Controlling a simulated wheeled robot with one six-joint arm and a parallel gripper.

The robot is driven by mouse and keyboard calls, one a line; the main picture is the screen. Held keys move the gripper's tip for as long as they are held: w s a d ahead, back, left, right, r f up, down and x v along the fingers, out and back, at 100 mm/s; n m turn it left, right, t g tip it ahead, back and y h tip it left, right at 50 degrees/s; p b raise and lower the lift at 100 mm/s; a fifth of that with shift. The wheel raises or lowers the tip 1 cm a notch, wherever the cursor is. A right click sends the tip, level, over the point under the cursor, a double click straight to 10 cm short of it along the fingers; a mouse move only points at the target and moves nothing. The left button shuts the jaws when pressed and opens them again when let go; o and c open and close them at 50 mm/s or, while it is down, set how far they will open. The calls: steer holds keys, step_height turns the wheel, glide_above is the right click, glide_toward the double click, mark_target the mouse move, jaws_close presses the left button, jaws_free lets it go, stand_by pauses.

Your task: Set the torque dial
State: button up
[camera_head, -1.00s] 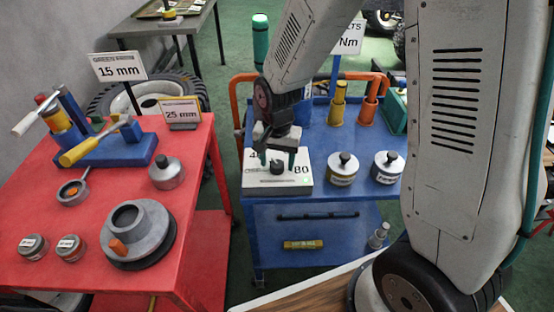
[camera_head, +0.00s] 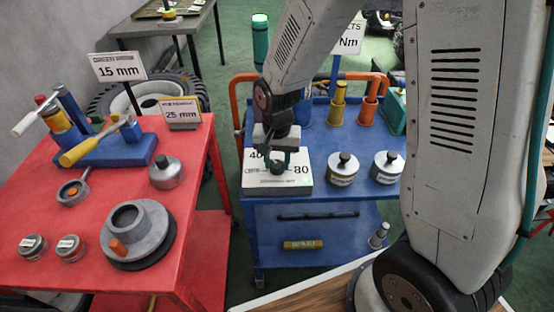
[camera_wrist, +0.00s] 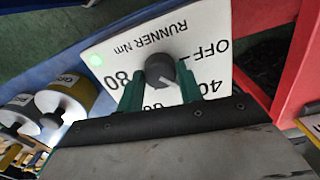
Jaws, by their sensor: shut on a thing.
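The torque dial box (camera_head: 250,181) is a white slab on the near edge of the blue cart, with 40 and 80 showing beside its dark knob (camera_head: 278,168). In the wrist view the box face (camera_wrist: 112,50) reads upside down: RUNNER Nm, OFF, 40, a partly covered 60, and 80, with a green light near the 80 corner. My gripper (camera_head: 278,162) comes down from above, its green fingers on both sides of the knob. In the wrist view my gripper (camera_wrist: 160,82) is shut on the round grey knob (camera_wrist: 160,66). I cannot tell exactly where the knob's pointer stands.
Two lidded canisters (camera_head: 342,170) (camera_head: 387,168) stand right of the box on the blue cart (camera_head: 330,208). An Nm sign (camera_head: 350,38) rises behind, partly hidden by my arm. The red table (camera_head: 192,215) at left holds a ring part (camera_head: 138,225), tools and 15 mm and 25 mm signs.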

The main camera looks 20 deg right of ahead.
mark_target(277, 164)
steer(key=n, duration=1)
steer(key=shift+n, duration=0.3)
stand_by(0.4)
steer(key=o, duration=1)
steer(key=shift+r, duration=0.1)
step_height(277, 164, up, 8)
steer(key=shift+f, duration=0.2)
